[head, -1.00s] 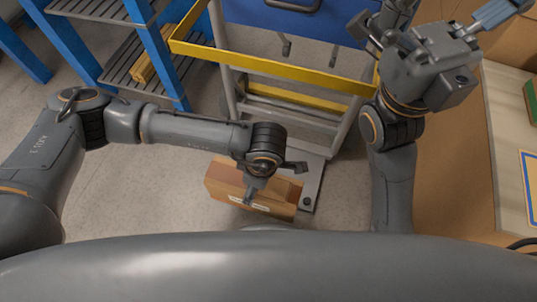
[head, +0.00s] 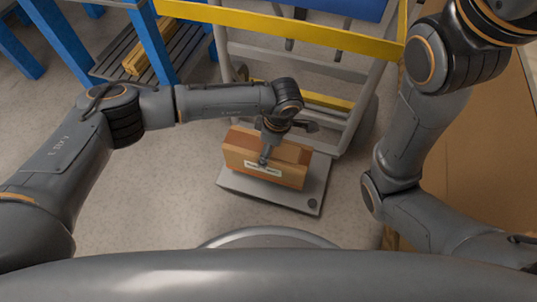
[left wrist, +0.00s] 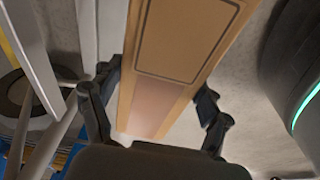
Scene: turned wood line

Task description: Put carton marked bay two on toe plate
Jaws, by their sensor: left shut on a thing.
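The carton (head: 240,150) is a brown box with a white label on its near side, its print too small to read. It is in the middle of the head view and fills the centre of the left wrist view (left wrist: 180,45). My left gripper (head: 284,141) is shut on it from above, with one finger on each side in the left wrist view (left wrist: 160,105). The grey toe plate (head: 300,199) of the hand truck lies below the carton, partly hidden by it. I cannot tell whether the carton touches the plate. My right gripper is out of view.
The hand truck's grey frame with a yellow crossbar (head: 290,32) rises just behind the carton. A blue rack (head: 155,45) with slatted shelves stands at the upper left. A brown surface (head: 480,150) is at the right. The floor left of the plate is clear.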

